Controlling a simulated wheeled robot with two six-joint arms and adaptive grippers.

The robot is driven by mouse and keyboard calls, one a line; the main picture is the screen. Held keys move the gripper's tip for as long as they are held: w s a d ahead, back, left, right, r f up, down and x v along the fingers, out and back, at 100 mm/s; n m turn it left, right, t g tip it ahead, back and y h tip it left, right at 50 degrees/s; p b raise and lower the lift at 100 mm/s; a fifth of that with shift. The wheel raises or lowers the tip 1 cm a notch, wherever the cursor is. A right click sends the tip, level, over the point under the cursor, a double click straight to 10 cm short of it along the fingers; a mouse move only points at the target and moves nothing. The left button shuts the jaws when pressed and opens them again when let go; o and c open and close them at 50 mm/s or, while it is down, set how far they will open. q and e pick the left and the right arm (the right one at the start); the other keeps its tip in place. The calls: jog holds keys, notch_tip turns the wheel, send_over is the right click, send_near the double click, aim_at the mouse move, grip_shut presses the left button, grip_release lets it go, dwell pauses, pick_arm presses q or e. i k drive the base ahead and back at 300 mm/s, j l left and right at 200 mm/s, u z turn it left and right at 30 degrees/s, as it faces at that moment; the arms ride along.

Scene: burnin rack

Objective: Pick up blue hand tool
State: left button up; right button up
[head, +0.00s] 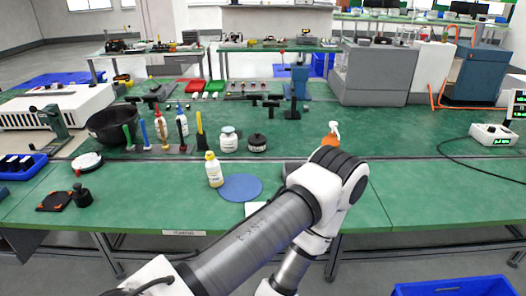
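A hand tool with a blue handle (145,131) stands upright in a row of tools on the left part of the green table. A green-handled tool (127,136) stands just left of it and a red-and-white one (161,127) just right. A taller yellow-handled tool (200,132) stands farther right in the row. One of my arms rises from the bottom, bends over the table's front middle and folds back down. Its gripper is out of the picture. My other gripper does not show either.
A black bowl (108,125) sits behind and left of the tools. White jar (228,140) and dark jar (257,143) stand to the right. The table's right part is mostly clear.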

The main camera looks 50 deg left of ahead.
aim_at(148, 147)
jog(key=u, duration=1.9)
